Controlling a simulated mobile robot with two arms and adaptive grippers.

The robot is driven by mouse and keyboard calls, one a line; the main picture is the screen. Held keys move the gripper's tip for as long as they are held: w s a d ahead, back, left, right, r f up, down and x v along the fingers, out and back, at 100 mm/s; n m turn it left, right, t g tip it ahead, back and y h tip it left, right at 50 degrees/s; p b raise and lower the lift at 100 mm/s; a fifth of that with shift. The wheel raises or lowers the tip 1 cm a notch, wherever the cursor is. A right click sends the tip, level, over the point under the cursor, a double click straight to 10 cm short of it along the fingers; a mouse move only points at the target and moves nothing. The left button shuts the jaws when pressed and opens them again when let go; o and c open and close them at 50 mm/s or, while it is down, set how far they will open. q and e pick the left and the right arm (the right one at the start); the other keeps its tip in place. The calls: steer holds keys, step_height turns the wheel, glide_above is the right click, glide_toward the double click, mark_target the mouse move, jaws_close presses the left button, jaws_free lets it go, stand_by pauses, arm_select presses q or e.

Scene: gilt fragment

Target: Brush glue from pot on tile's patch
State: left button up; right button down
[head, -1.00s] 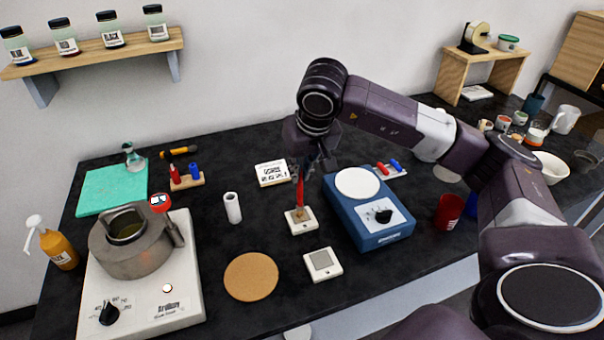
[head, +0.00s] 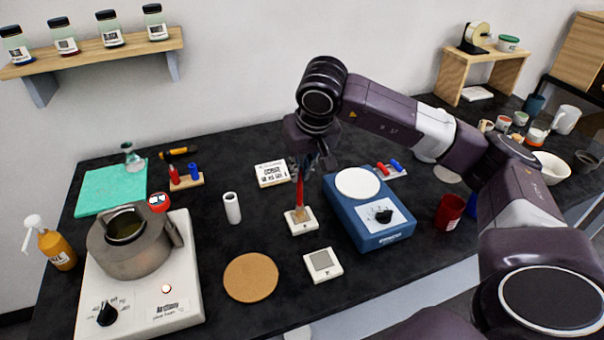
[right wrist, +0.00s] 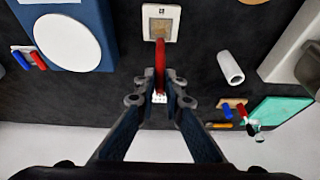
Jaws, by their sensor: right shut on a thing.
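My right gripper (head: 304,164) is shut on a brush with a red handle (head: 300,188). In the right wrist view the gripper (right wrist: 160,98) holds the red handle (right wrist: 160,62). The brush points down, its tip at the tan patch of a small white tile (head: 301,221); this tile also shows in the right wrist view (right wrist: 161,10). I cannot tell how firmly the bristles touch. A second white tile (head: 323,265) with a grey patch lies nearer the front. The metal glue pot (head: 135,258) sits on the white hotplate (head: 185,290) at left. My left gripper is not in view.
A blue scale (head: 385,232) with a white round pan stands just right of the brush. An orange spray bottle (head: 57,248) stands far left. Black bench between them is free.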

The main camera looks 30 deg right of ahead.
steer(key=shift+w+d, duration=0.15)
steer(key=shift+w, duration=0.35)
steer(key=shift+s+a+r, duration=0.1)
steer(key=shift+s+a, duration=0.05)
steer(key=shift+s, duration=0.5)
steer(key=shift+s+a, duration=0.15)
steer(key=shift+s, duration=0.5)
steer(key=shift+w+d, duration=0.15)
steer(key=shift+w, duration=0.55)
steer(key=shift+w+d, duration=0.15)
steer(key=shift+w, duration=0.55)
steer(key=shift+s+a+f+b, duration=0.2)
steer(key=shift+s+b, duration=0.25)
steer(key=shift+s, duration=0.2)
steer(key=shift+s+a, duration=0.15)
steer(key=shift+s, duration=0.65)
steer(key=shift+r, duration=0.1)
steer(key=shift+r+p, duration=1.8)
steer(key=shift+r, duration=1.15)
